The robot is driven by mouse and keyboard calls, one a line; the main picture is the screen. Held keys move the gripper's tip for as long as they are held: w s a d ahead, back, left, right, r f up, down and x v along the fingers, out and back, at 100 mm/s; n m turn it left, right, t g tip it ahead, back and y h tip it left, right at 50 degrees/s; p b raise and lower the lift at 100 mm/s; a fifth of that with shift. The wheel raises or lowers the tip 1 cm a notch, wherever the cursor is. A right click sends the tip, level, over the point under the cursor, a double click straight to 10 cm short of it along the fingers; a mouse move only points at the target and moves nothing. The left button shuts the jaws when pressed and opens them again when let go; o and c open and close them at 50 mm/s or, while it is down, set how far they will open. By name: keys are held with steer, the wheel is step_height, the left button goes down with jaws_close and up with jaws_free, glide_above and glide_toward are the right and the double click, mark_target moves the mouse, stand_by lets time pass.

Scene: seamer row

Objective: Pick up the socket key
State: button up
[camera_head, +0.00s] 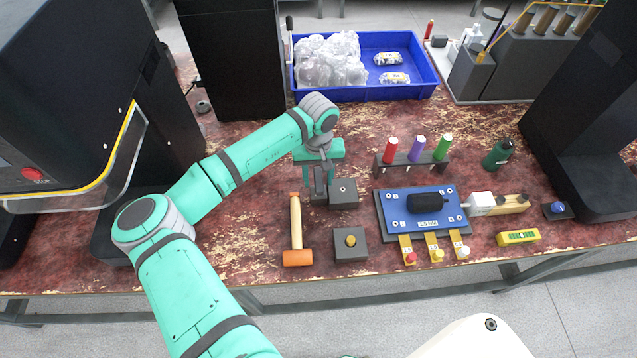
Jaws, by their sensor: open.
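My gripper (319,178) points down over the bench, left of the middle, with its jaws open. A dark upright piece (320,190) shows between and below its fingers, beside a dark grey block (344,192) with a small round spot on top. This piece may be the socket key, but it is partly hidden by my gripper and I cannot tell for sure. I cannot tell whether the fingers touch it.
An orange-headed mallet (297,256) lies just left and in front. A block with a yellow knob (350,242) stands nearby. To the right are a rack of red, purple and green handles (413,166) and a blue plate (398,226). A blue tray (376,93) stands behind.

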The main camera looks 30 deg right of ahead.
steer(key=shift+d+f, duration=0.1)
steer(key=shift+f, duration=0.9)
jaws_close()
steer(key=shift+r, duration=0.1)
step_height(320, 180, up, 17)
stand_by(0.5)
